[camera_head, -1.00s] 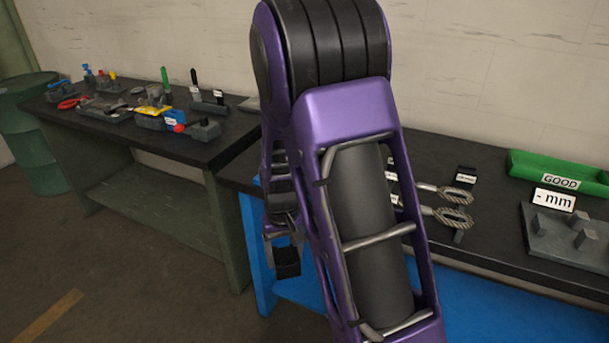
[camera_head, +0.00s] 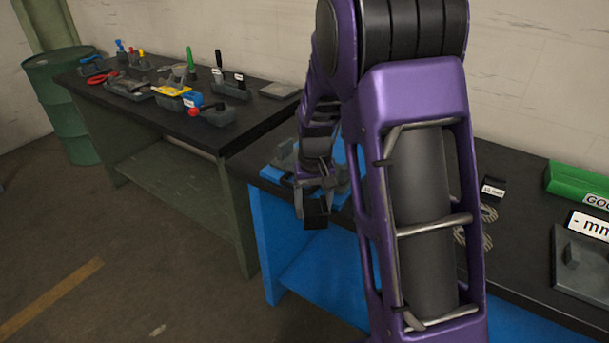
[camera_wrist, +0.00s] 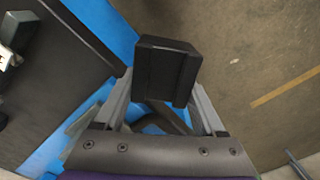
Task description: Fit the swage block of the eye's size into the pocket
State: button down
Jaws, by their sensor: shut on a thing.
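My gripper (camera_head: 314,190) is shut on a black block (camera_head: 316,213), held in front of the blue bench's front edge, above the floor. In the wrist view the block (camera_wrist: 165,70) sits between the finger ends (camera_wrist: 160,100). Its size label does not show. A blue fixture with grey parts (camera_head: 284,160) is on the bench behind the gripper, partly hidden by my arm; I cannot make out a pocket. Wire rope eyes (camera_head: 487,213) lie on the bench to the right, mostly hidden by my arm. A black block with a white label (camera_head: 493,188) stands near them; the label is too blurred to read.
A green tray marked GOOD (camera_head: 580,187), a "mm" sign (camera_head: 588,224) and a grey plate with a block (camera_head: 590,270) are at right. A dark bench with several tools (camera_head: 180,125) and a green drum (camera_head: 65,105) are at left. The floor in front is clear.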

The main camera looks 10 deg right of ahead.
jog(key=shift+w+r, duration=0.15)
jog(key=s+f, duration=0.4)
jog(key=f, duration=0.1)
jog(key=shift+s+f, duration=0.15)
jog(key=shift+f, duration=0.15)
